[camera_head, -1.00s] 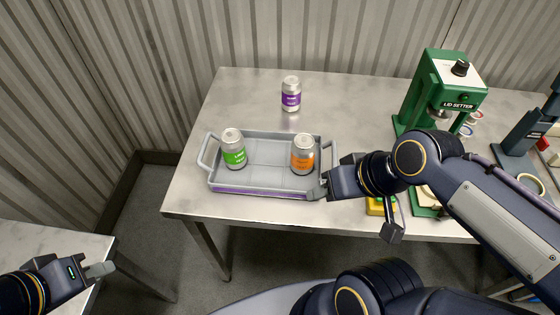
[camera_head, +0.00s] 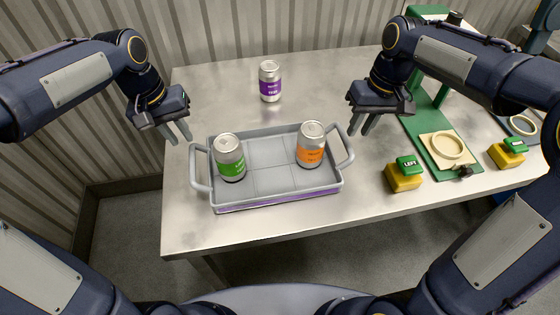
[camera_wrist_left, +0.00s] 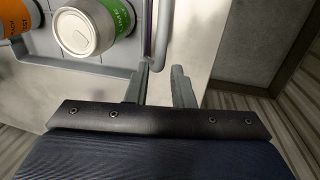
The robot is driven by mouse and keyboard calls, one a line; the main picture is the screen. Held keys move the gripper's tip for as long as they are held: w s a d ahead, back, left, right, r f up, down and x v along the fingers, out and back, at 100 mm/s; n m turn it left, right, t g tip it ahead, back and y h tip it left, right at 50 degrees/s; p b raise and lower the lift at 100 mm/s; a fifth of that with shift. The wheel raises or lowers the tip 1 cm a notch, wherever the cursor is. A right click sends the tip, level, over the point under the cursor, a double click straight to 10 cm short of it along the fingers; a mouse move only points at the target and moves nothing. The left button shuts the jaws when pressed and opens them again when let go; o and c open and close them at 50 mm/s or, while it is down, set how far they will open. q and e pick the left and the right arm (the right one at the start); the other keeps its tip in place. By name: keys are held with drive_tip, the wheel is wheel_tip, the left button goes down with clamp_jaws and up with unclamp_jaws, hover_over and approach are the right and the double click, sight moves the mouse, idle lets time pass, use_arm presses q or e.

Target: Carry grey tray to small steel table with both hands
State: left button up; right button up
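The grey tray (camera_head: 262,200) stands near the front edge of the large steel table, with a loop handle at each end. A green-labelled can (camera_head: 230,160) stands in its left part and an orange-labelled can (camera_head: 310,146) in its right part. My left gripper (camera_head: 178,137) is open and empty, above and left of the left handle (camera_head: 198,168). In the left wrist view my fingers (camera_wrist_left: 160,85) are apart, close to the handle. My right gripper (camera_head: 366,128) is open and empty, just beyond the right handle (camera_head: 346,150). The small steel table is not in view.
A purple-labelled can (camera_head: 270,82) stands behind the tray. At right are a green machine base (camera_head: 420,125) with a cream ring (camera_head: 447,144), and yellow-and-green blocks (camera_head: 404,176) and (camera_head: 509,152). The large table (camera_head: 215,90) is clear at the back left.

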sight(191, 152)
use_arm(q)
drive_tip(key=shift+s+r, duration=0.1)
use_arm(e)
drive_tip(key=shift+s+r, duration=0.1)
